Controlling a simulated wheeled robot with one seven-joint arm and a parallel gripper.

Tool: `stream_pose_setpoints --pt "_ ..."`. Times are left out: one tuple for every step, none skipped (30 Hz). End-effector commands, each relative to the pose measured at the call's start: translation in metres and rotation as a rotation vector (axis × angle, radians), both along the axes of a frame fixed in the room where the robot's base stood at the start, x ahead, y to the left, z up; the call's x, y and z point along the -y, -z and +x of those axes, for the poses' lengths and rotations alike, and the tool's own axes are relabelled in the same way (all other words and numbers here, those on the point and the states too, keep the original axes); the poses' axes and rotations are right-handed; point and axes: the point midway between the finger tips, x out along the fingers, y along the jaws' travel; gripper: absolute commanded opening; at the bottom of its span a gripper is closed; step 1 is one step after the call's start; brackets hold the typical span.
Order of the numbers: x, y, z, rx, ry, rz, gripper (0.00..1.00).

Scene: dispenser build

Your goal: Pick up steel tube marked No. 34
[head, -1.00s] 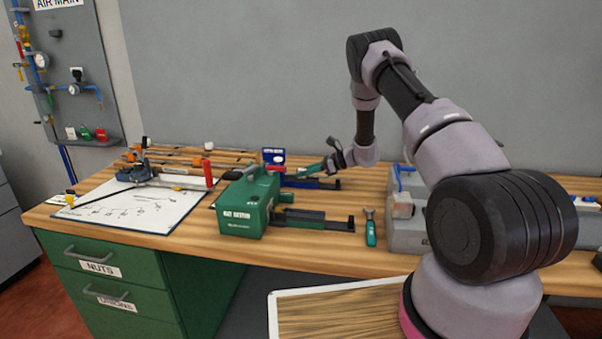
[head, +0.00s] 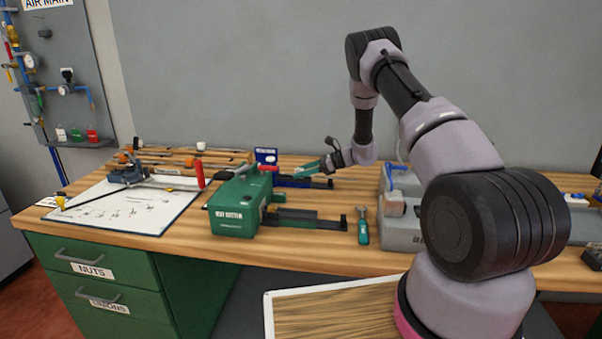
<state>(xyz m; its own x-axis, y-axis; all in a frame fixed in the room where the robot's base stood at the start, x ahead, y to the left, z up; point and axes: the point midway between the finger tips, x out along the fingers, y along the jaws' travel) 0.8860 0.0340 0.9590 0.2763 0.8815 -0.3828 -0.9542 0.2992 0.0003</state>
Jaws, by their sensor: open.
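Several thin tubes or rods lie on a low wooden rack (head: 190,157) at the back left of the bench. I cannot read any No. 34 marking, so I cannot tell which is the steel tube. My gripper (head: 322,168) is small in view above the back middle of the bench, right of the rack and close to a blue tool with a dark rail (head: 300,182). Its jaws are open. A teal piece at its left end overlaps the blue tool, and I cannot tell whether they touch.
A green machine (head: 238,208) with a dark rail stands mid-bench. A teal-handled tool (head: 363,230) lies right of it, then a grey unit (head: 400,225). Bare wood shows along the front edge.

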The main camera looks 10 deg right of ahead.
Motion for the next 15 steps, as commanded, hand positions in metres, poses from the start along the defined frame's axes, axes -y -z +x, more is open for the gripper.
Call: stream_pose_setpoints --pt "0.006 -0.003 -0.001 0.001 0.003 0.0 0.62" --pt "0.01 -0.005 -0.002 0.001 0.003 0.0 0.62" --pt "0.017 -0.008 -0.003 0.002 0.005 0.0 0.62" --pt "0.022 -0.01 -0.005 0.003 0.004 0.0 0.62" --pt "0.027 -0.012 -0.007 0.003 0.004 0.0 0.62" --pt "0.035 -0.015 -0.009 0.002 0.006 0.0 0.62" --pt "0.04 -0.017 -0.011 0.002 0.005 -0.001 0.62" --pt "0.046 -0.02 -0.013 0.002 0.006 0.0 0.62" --pt "0.053 -0.023 -0.015 0.002 0.005 0.0 0.62" --pt "0.058 -0.026 -0.017 0.001 0.005 0.001 0.62" --pt "0.063 -0.027 -0.018 0.001 0.005 0.001 0.62" --pt "0.069 -0.03 -0.021 0.001 0.005 0.0 0.62" --pt "0.073 -0.032 -0.022 0.001 0.005 0.001 0.62" --pt "0.077 -0.033 -0.023 0.001 0.004 0.0 0.62" --pt "0.082 -0.035 -0.025 0.001 0.004 0.0 0.62"
